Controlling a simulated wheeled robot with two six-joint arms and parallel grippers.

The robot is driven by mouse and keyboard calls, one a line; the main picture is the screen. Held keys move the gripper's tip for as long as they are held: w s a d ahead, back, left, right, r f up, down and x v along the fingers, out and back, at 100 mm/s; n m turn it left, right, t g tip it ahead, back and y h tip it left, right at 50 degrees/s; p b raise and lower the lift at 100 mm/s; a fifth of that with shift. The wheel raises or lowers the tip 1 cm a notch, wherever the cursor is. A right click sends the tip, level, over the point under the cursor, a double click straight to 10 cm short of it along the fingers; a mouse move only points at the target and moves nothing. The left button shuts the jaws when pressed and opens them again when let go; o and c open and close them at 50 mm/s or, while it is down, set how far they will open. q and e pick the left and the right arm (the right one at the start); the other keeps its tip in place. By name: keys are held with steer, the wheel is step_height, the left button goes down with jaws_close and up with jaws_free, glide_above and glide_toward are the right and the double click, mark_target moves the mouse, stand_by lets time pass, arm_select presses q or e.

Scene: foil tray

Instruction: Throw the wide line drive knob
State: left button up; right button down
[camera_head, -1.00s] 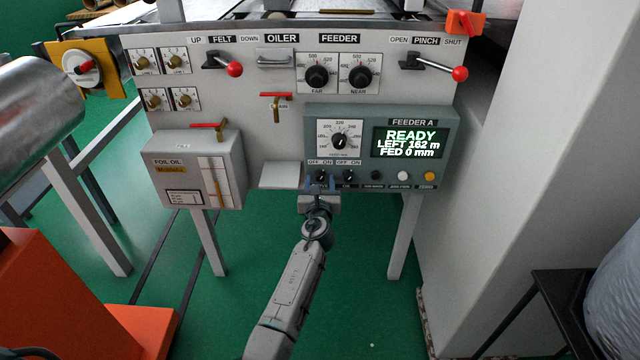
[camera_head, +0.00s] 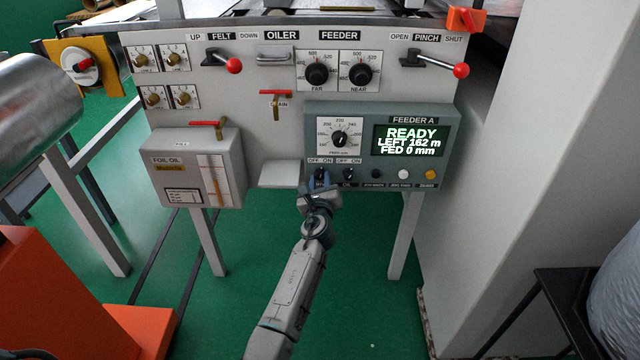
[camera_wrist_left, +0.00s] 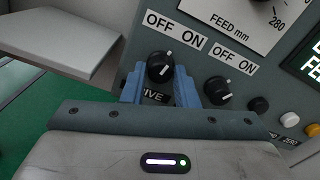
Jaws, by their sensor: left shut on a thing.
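The drive knob (camera_wrist_left: 159,70) is a small black knob with a white mark, under the left OFF ON label on the feeder box. It sits between the blue fingers of my left gripper (camera_wrist_left: 160,88); the label below it is partly covered and reads "IVE". In the head view my left gripper (camera_head: 320,181) is at this knob, at the box's lower left, with the wrist tilted. The white mark points up and right in the wrist view, roughly between OFF and ON. My right gripper is not in view.
The oil knob (camera_wrist_left: 218,91) is close to the right finger. The feeder box (camera_head: 435,160) has a screen (camera_head: 408,142) reading READY, LEFT 162 m, FED 0 mm. A grey ledge (camera_head: 279,174) juts out just left of the gripper.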

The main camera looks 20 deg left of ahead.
arm_select(q)
steer(key=n+b, duration=0.1)
steer(key=n, duration=0.2)
steer(key=shift+f+n, duration=0.1)
steer(key=shift+n, duration=0.3)
steer(key=n+b, duration=0.1)
steer(key=n, duration=0.1)
steer(key=shift+n, duration=0.4)
steer(key=shift+n+b, duration=0.3)
steer(key=shift+n, duration=0.6)
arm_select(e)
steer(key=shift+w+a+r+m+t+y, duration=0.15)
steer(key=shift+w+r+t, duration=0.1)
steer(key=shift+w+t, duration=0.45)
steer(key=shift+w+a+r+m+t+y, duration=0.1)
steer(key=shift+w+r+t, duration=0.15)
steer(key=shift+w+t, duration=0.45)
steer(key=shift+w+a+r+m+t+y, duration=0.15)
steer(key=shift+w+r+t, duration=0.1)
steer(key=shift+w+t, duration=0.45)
arm_select(q)
steer(key=o, duration=1)
